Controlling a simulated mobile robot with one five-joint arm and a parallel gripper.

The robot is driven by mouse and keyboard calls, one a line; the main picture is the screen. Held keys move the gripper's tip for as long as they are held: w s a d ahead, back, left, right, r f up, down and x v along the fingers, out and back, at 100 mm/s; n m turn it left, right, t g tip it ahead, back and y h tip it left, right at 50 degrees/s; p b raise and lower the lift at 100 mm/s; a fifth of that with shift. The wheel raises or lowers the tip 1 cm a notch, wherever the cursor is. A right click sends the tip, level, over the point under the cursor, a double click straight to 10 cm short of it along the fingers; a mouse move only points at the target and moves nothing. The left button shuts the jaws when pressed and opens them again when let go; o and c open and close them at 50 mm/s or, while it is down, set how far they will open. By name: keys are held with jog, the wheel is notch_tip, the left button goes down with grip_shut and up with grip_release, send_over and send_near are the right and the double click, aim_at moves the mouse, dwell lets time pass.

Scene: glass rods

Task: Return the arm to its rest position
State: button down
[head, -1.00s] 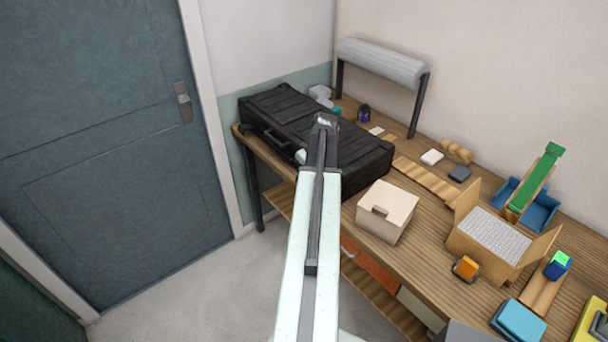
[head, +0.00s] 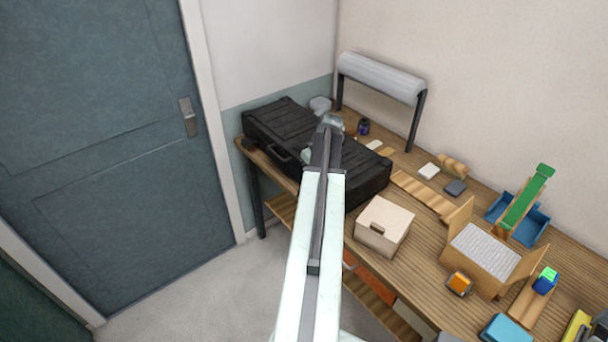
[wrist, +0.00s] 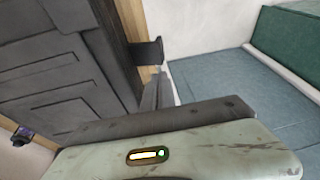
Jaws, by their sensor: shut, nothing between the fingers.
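My arm reaches up from the bottom of the head view, and its far end (head: 328,132) shows in front of the black case (head: 278,120). My gripper (wrist: 157,76) is in the wrist view, with narrow dark fingers shut and nothing held. The pale wrist housing with a small lit indicator fills the bottom of that view. The black case (wrist: 60,70) also shows in the wrist view, left of the fingers. In the head view the arm hides part of the case, and I cannot tell the exact gap between them.
The wooden workbench (head: 425,225) holds a cream box (head: 383,226), an open carton (head: 485,252), a blue stand with a green piece (head: 525,200) and a roll on a rack (head: 382,78). A blue-grey door (head: 100,130) and open floor (head: 190,290) lie to the left.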

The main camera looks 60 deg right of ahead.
jog(key=p+v, duration=0.5)
jog(key=v, duration=0.2)
jog(key=shift+a+r, duration=0.2)
